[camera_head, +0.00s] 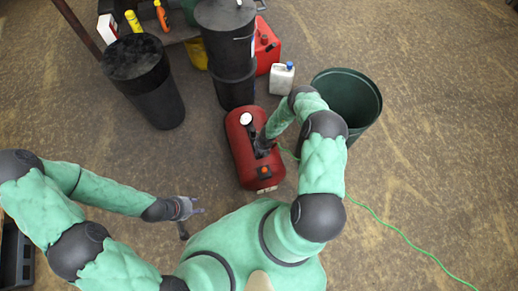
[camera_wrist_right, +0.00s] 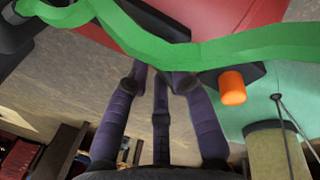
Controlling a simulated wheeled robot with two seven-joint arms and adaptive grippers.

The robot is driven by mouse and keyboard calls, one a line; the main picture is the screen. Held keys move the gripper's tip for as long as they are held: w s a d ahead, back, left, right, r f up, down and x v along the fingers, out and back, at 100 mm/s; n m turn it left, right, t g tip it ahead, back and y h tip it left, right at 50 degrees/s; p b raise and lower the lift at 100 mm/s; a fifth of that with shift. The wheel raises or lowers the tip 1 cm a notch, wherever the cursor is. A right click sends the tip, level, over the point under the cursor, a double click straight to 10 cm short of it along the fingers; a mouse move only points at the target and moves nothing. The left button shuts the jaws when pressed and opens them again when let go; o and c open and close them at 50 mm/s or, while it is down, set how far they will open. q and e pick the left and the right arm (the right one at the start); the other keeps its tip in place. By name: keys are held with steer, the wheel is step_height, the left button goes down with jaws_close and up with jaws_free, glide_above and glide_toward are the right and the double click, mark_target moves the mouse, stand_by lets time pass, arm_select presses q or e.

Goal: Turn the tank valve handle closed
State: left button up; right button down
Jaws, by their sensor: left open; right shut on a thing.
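A red tank (camera_head: 243,158) lies on the floor near the middle of the head view. An orange knob (camera_head: 264,170) on a black block shows on it; the knob shows right of the fingertips in the right wrist view (camera_wrist_right: 232,88). I cannot tell whether it is the valve handle. My right gripper (camera_head: 262,150) is down at the tank's top. In the right wrist view its purple fingers (camera_wrist_right: 160,78) are close together, partly hidden by a green hose (camera_wrist_right: 240,46); what they hold is unclear. My left gripper (camera_head: 190,208) is open and empty, left of the tank and apart from it.
Black bins (camera_head: 145,85) (camera_head: 232,88), a red can (camera_head: 266,48) and a white jug (camera_head: 282,77) stand behind the tank. A green bin (camera_head: 365,110) stands to its right. The green hose (camera_head: 400,233) runs across the otherwise clear floor at lower right.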

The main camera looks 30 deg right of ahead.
steer(key=m+p, duration=0.2)
steer(key=shift+r+m, duration=0.15)
steer(key=shift+m, duration=0.25)
steer(key=m+h+p, duration=0.1)
steer(key=m+p, duration=0.1)
steer(key=shift+m, duration=0.4)
steer(key=m+p, duration=0.1)
steer(key=m, duration=0.2)
steer(key=shift+t+h+p, duration=0.3)
steer(key=shift+f+m+p, duration=0.2)
steer(key=shift+m+p, duration=0.15)
steer(key=shift+m, duration=1.25)
steer(key=shift+h, duration=0.3)
steer(key=c, duration=1.1)
jaws_free()
steer(key=shift+r, duration=0.15)
